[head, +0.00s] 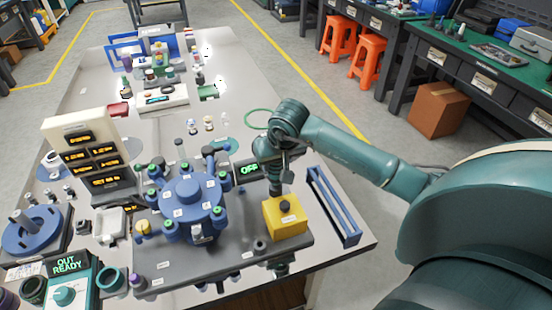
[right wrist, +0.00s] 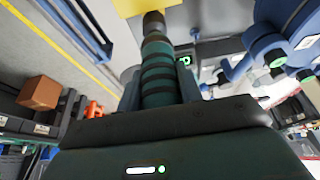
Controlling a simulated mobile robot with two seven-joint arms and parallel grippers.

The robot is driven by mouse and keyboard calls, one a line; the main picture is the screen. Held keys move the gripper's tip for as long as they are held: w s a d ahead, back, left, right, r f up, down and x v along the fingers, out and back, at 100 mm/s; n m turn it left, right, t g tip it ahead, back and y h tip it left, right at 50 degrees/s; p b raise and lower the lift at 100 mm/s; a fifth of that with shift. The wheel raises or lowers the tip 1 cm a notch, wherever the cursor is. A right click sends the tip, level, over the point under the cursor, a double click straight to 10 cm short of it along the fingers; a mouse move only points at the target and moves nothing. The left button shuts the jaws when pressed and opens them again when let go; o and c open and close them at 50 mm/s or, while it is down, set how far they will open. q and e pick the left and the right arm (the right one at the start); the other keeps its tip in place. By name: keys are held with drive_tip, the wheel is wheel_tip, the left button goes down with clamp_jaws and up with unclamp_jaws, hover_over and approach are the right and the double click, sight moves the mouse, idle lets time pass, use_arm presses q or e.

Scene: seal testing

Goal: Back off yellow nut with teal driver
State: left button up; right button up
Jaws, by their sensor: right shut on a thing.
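My right gripper (head: 275,186) is shut on the teal driver (right wrist: 158,75), a ribbed teal cylinder with dark bands and a dark end. The dark end points toward a yellow block (head: 287,222), whose edge shows in the right wrist view (right wrist: 133,8). The block has a dark round top and stands at the right of the grey base plate; whether the driver touches it I cannot tell. A small yellow piece, seemingly the yellow nut (head: 143,228), sits at the lower left of the blue round fixture (head: 190,196), away from my right gripper. My left gripper is out of view.
A black display reading OFF (head: 248,170) stands between the fixture and my right gripper. A blue rack (head: 334,206) lies to the right near the table edge. A teal-knobbed box reading OUT READY (head: 66,281) and a cream display panel (head: 82,155) stand left.

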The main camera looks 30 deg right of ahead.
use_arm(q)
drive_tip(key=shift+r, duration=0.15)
use_arm(e)
drive_tip(key=shift+r, duration=0.1)
use_arm(q)
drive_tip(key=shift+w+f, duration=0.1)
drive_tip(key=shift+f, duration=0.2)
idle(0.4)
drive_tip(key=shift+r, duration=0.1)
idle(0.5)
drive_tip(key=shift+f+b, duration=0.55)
drive_tip(key=shift+b, duration=0.1)
use_arm(e)
drive_tip(key=shift+f, duration=0.55)
use_arm(q)
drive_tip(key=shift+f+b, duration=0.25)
drive_tip(key=shift+b, duration=0.25)
use_arm(e)
drive_tip(key=shift+f, duration=0.45)
